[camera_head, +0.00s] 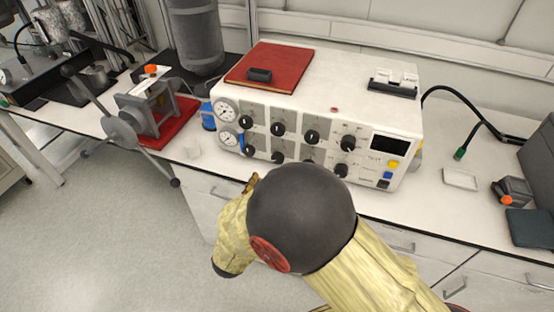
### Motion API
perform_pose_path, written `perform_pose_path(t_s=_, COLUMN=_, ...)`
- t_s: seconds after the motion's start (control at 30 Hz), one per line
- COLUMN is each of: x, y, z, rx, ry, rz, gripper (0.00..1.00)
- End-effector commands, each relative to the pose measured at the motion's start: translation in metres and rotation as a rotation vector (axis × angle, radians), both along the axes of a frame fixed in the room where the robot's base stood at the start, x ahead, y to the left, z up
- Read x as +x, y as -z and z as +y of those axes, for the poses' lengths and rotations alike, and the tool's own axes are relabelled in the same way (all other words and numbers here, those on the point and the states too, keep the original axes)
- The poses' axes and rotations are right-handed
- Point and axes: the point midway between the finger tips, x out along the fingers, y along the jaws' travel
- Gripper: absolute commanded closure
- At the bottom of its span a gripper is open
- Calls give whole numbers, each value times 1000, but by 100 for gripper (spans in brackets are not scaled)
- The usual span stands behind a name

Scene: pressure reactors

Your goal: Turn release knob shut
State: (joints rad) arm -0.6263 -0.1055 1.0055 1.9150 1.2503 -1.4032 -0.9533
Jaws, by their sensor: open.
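The white control unit (345,92) stands on the bench and carries several black knobs in two rows on its front. The upper row includes knobs at the left (246,122), the middle (312,136) and the right (348,143). The lower row includes a left knob (249,151) and a right knob (341,170), with its middle partly behind my arm. Labels are too small to read, so I cannot tell which is the release knob or how it is set. My arm with its dark round joint is in front of the unit. My gripper cannot be made out.
Two gauges (226,111) sit at the unit's left end. A red book (270,67) lies on top. A metal device on a red base (181,124) stands to the left. A white tray (461,180) and a black cable (470,103) are to the right.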

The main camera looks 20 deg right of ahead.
Motion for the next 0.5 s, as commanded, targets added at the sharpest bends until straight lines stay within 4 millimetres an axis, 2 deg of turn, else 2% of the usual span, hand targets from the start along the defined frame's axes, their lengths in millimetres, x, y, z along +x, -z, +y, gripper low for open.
perform_pose_path(t_s=0.1, x=-4, y=-12, z=-8, rx=-56, ry=35, rz=-21, gripper=49)
perform_pose_path(t_s=0.2, x=-1, y=-14, z=-13, rx=-67, ry=43, rz=-26, gripper=49)
perform_pose_path(t_s=0.5, x=32, y=-13, z=-37, rx=-65, ry=44, rz=-27, gripper=49)
